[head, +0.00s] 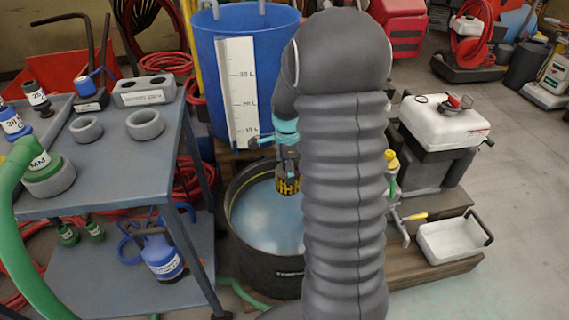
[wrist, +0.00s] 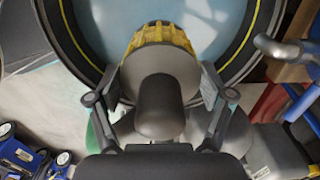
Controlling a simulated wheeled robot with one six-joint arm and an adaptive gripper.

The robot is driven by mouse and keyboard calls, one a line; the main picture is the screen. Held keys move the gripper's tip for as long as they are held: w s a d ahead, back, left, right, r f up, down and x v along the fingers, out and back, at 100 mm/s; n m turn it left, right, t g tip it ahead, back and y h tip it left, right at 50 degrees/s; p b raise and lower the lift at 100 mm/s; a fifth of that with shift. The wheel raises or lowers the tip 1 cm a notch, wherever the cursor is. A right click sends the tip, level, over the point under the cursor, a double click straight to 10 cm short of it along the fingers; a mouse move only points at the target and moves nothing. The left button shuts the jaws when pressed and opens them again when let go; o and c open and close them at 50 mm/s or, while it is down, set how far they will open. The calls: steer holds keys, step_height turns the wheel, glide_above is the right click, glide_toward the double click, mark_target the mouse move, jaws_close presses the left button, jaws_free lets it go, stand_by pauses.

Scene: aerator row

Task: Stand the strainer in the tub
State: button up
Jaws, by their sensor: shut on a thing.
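The strainer (head: 288,184) is a black piece with a yellow slotted cage at its lower end. My gripper (head: 287,156) is shut on its dark upper part and holds it upright over the tub. The wrist view shows the strainer's yellow cage (wrist: 160,38) beyond its dark round body, between the two fingers of my gripper (wrist: 160,105). The tub (head: 262,262) is round and black with a yellow line inside its rim and pale blue water in it. In the head view the cage hangs over the water; I cannot tell whether it touches. My arm hides the tub's right side.
A blue barrel (head: 215,75) with a white litre scale stands behind the tub. A grey cart (head: 95,185) with rings and fittings is at left. A wooden step (head: 430,245) with a white tray (head: 450,243) is at right. Open floor lies at far right.

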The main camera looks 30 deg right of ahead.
steer(key=shift+f+b, duration=7.5)
steer(key=shift+f, duration=12.25)
steer(key=shift+f, duration=0.6)
steer(key=o, duration=1.3)
steer(key=shift+o, duration=0.2)
steer(key=shift+s, duration=0.1)
step_height(320, 180, up, 12)
